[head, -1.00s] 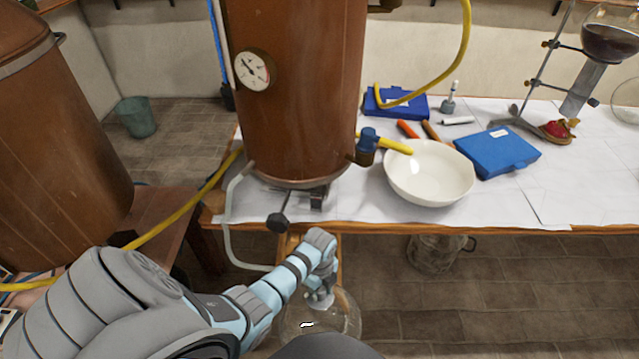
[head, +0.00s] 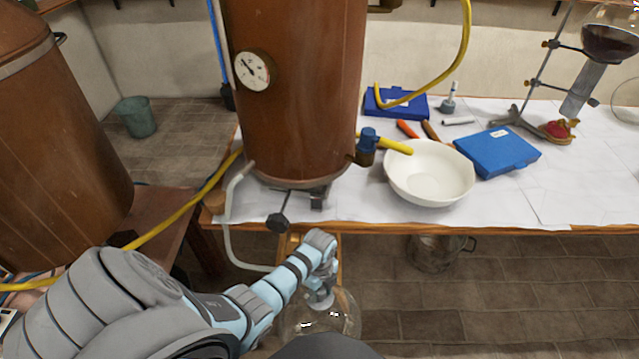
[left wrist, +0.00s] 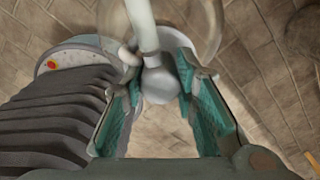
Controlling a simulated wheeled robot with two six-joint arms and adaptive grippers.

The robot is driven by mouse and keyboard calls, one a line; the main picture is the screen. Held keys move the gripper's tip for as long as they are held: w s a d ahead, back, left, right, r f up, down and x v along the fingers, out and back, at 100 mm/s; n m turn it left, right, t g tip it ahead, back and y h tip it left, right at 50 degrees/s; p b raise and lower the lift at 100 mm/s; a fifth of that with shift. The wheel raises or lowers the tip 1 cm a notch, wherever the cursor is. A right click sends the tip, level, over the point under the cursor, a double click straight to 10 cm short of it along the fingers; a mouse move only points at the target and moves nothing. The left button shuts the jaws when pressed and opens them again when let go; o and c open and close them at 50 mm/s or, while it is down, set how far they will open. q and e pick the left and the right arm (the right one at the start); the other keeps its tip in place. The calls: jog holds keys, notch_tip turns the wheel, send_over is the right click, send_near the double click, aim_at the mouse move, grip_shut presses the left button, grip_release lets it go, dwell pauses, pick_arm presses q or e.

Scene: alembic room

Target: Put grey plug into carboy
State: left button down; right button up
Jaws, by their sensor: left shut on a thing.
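The clear glass carboy (head: 342,322) stands low in the bottom middle of the head view. My left gripper (head: 322,301) points down at its top. In the left wrist view, the left gripper (left wrist: 155,88) is shut on a rounded grey piece, the grey plug (left wrist: 158,84), between its teal-padded fingers. A pale tube (left wrist: 143,28) runs down to the plug in that view. In the head view the hand hides the plug and the carboy's mouth, so I cannot tell whether the plug is in the mouth. My right gripper is not in view.
A copper boiler (head: 300,90) with a gauge stands on the white-covered table (head: 320,208). Its pale bent pipe (head: 228,225) hangs near my left arm. A white bowl (head: 430,200) and blue cases (head: 497,152) are to the right. A glass jug (head: 432,254) sits below the table.

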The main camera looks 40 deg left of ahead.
pick_arm(q)
jog(key=shift+f, duration=0.2)
dwell(0.4)
jog(key=c, duration=1.2)
grip_release()
jog(key=shift+r+p, duration=3.6)
jog(key=shift+p, duration=0.2)
jog(key=shift+s+f, duration=0.1)
